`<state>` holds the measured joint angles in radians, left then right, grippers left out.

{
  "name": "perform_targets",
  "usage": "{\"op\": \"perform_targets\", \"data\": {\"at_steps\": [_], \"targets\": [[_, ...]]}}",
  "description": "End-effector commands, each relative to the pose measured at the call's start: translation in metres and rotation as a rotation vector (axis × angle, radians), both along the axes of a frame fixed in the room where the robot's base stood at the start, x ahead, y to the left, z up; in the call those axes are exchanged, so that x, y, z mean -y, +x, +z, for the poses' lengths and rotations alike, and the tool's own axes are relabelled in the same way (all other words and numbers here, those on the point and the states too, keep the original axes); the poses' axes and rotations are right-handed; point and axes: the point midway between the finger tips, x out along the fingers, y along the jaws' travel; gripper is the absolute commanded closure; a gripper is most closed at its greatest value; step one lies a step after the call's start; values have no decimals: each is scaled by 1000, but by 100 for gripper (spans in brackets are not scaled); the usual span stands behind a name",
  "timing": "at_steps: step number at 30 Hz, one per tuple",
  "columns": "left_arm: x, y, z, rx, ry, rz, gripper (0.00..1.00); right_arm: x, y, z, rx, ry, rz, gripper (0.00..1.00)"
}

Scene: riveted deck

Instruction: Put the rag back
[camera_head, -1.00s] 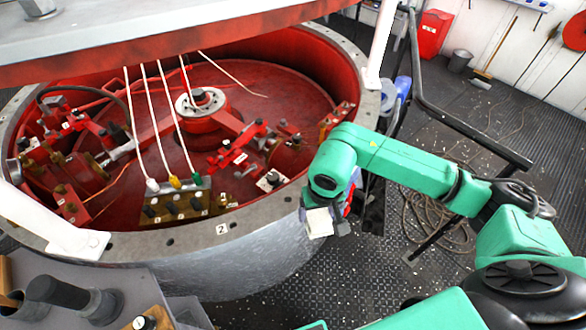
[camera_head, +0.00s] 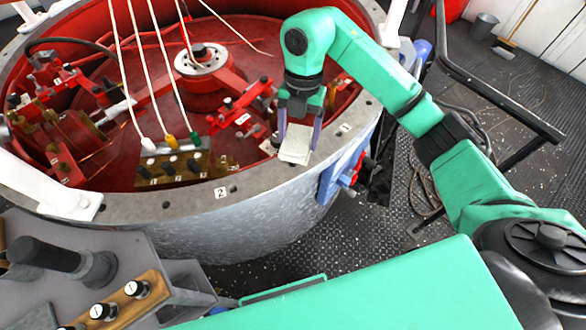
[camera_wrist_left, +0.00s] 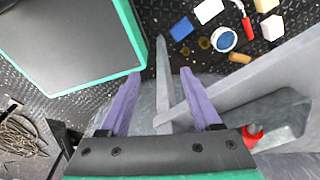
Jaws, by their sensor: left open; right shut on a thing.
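The white rag (camera_head: 296,143) is a small pale, flat-looking piece in the head view. My right gripper (camera_head: 297,127) is shut on it, pointing down, with its purple fingers at either side. The rag shows in front of the inner edge of the grey rim (camera_head: 262,182) of the big round red-lined housing. I cannot tell whether it touches the rim. My left gripper (camera_wrist_left: 161,82) shows in the left wrist view, its two purple fingers apart with nothing held between them.
Inside the housing are a terminal block (camera_head: 175,166) with white cables and red levers. A black railing (camera_head: 495,92) stands at right. The left wrist view shows a blue block (camera_wrist_left: 181,28), a round tin (camera_wrist_left: 223,39), a red-handled tool (camera_wrist_left: 244,20) and white blocks (camera_wrist_left: 208,10).

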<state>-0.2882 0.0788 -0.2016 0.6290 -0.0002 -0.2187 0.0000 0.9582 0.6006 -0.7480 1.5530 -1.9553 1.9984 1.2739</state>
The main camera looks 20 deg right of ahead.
Motion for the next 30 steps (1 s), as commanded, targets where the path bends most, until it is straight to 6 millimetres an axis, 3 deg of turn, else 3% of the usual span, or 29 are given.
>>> {"op": "perform_targets", "data": {"at_steps": [4, 9, 15, 24, 30], "targets": [[0, -12, -9, -19, 1, 0, 36, -7, 2, 6, 3, 0, -405, 94], [-1, -16, -9, -25, 1, 0, 36, -10, 3, 6, 0, -3, -610, 94], [-1, -15, 3, -25, 2, 0, 36, -10, 2, -37, -5, -6, -621, 94], [-1, -14, 13, -23, 3, 2, 36, -10, 2, -86, 0, -4, -619, 94], [-2, -13, 12, -22, 3, 3, 36, -10, 3, -90, 2, -4, -618, 94]]}}
